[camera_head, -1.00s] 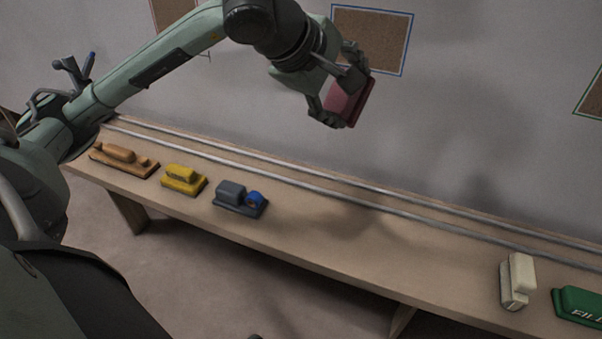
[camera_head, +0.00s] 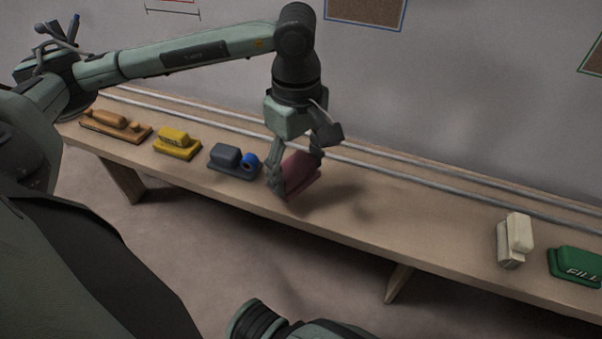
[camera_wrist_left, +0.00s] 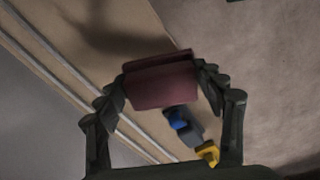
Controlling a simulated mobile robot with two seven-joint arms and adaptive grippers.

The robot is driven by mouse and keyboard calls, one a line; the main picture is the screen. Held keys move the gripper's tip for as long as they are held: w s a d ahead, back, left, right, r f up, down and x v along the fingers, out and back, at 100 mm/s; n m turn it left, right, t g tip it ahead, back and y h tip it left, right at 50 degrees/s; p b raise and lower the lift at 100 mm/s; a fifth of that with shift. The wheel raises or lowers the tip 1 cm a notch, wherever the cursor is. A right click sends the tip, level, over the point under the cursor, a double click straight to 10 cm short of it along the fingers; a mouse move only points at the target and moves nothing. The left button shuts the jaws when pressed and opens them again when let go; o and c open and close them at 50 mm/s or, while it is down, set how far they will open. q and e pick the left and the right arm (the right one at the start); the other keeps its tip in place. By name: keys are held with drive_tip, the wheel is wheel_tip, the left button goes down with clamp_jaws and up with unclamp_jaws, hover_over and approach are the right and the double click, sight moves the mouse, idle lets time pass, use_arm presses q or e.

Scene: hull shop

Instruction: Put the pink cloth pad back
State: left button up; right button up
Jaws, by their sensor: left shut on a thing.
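The pink cloth pad (camera_head: 300,173) is a dark pink block, held between the fingers of my left gripper (camera_head: 294,174). The gripper points down and is shut on the pad, just above the bench or touching it; I cannot tell which. In the left wrist view the pad (camera_wrist_left: 160,82) sits between both fingertips (camera_wrist_left: 162,84), with its flat face toward the camera. A shadow lies on the bench to the right of the pad. Only a dark part of my right arm shows at the bottom of the head view; its gripper is out of view.
On the long wooden bench (camera_head: 375,213), left of the pad, stand a grey block with a blue roll (camera_head: 232,160), a yellow block (camera_head: 177,143) and an orange-brown plane (camera_head: 116,125). A cream block (camera_head: 514,240) and a green block (camera_head: 575,264) stand at the right. The bench between is clear.

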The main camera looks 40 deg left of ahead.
sight(302, 150)
use_arm(q)
drive_tip(key=w+f, duration=0.1)
drive_tip(key=w+a, duration=0.1)
drive_tip(key=w+f, duration=0.1)
drive_tip(key=shift+w+a+f, duration=0.3)
drive_tip(key=shift+w+a, duration=0.05)
drive_tip(key=shift+w, duration=0.05)
drive_tip(key=shift+f, duration=1.95)
drive_tip(key=shift+f, duration=0.1)
drive_tip(key=o, duration=1.1)
drive_tip(key=shift+c, duration=0.2)
drive_tip(key=shift+r, duration=0.2)
wheel_tip(302, 150, up, 12)
drive_tip(key=shift+f, duration=0.1)
